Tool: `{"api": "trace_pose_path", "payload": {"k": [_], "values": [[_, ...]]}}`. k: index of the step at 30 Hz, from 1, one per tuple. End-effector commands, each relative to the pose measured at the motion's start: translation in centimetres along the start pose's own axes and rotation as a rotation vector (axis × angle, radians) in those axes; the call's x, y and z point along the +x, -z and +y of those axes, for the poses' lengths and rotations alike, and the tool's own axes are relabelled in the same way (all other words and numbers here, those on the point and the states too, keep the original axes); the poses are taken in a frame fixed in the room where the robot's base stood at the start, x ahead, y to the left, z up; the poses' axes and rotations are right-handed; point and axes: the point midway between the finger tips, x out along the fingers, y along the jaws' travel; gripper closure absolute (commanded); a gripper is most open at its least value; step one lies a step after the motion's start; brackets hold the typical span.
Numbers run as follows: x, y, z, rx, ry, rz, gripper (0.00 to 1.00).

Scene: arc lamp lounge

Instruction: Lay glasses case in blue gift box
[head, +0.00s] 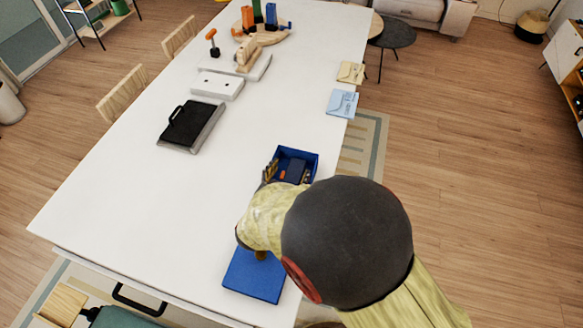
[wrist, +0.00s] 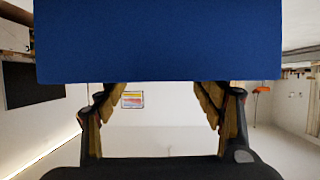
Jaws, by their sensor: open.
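The blue gift box (head: 314,158) stands open-topped on the table, close to its right edge. A dark slate-blue block (head: 297,172), possibly the glasses case, shows within the box outline with a small orange patch beside it. My arm partly covers this area, so I cannot tell how the block lies. My gripper (head: 272,173) is at the box's left side, with brown finger parts visible. In the wrist view my gripper (wrist: 161,92) is open, with a clear gap between its fingers. A wide blue panel (wrist: 158,40) there hides the fingertips; I cannot tell which object it is.
A flat blue lid-like slab (head: 252,277) lies nearer on the white table (head: 110,200). Blue (head: 342,104) and tan (head: 351,72) envelopes lie along the right edge. The middle is clear.

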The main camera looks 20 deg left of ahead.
Motion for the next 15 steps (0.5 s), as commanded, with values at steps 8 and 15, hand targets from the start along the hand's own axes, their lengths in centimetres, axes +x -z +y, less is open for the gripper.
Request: {"api": "trace_pose_path", "payload": {"k": [8,15], "values": [[-6.2,0.3,-0.2,0.0,0.004,0.002,0.32],[-9.2,0.2,-0.1,0.001,0.002,0.002,0.32]]}}
